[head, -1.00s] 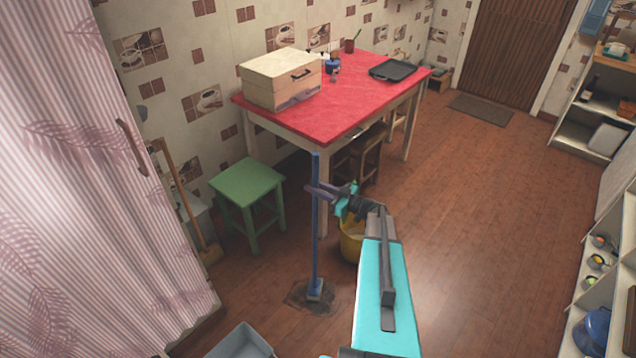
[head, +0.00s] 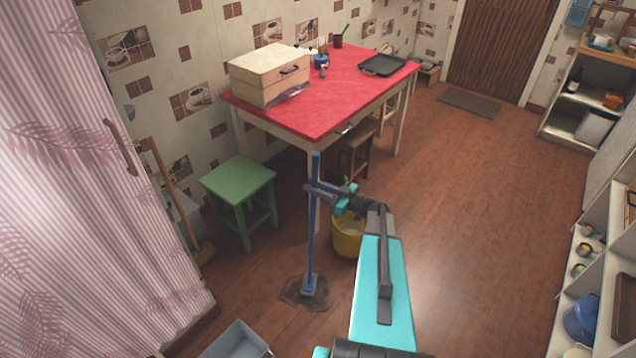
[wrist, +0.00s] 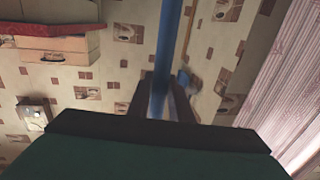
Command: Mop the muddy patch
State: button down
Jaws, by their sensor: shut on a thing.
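A blue mop (head: 312,230) stands nearly upright in the head view, its head resting on the dark muddy patch (head: 291,294) on the wooden floor. My gripper (head: 313,188) is shut on the mop's handle, in its upper half. In the wrist view the blue handle (wrist: 167,45) runs between the fingers of my gripper (wrist: 160,100). A yellow bucket (head: 349,241) stands on the floor just beyond my arm, partly hidden by it. Part of the muddy patch is hidden under the mop head.
The red-topped table (head: 330,105) stands behind the mop, with a green stool (head: 238,182) at its left. A grey basin (head: 238,340) is at the bottom edge. A broom (head: 172,185) leans at the left. White shelves (head: 570,265) line the right. The floor at centre right is clear.

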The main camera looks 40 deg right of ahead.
jog(key=shift+a+v, duration=0.2)
jog(key=shift+v, duration=1.6)
jog(key=shift+s+r, duration=0.1)
jog(key=shift+s, duration=0.1)
jog(key=shift+v, duration=2.2)
jog(key=shift+s, duration=0.1)
jog(key=shift+v, duration=2.1)
jog(key=shift+a, duration=0.1)
jog(key=shift+s, duration=0.1)
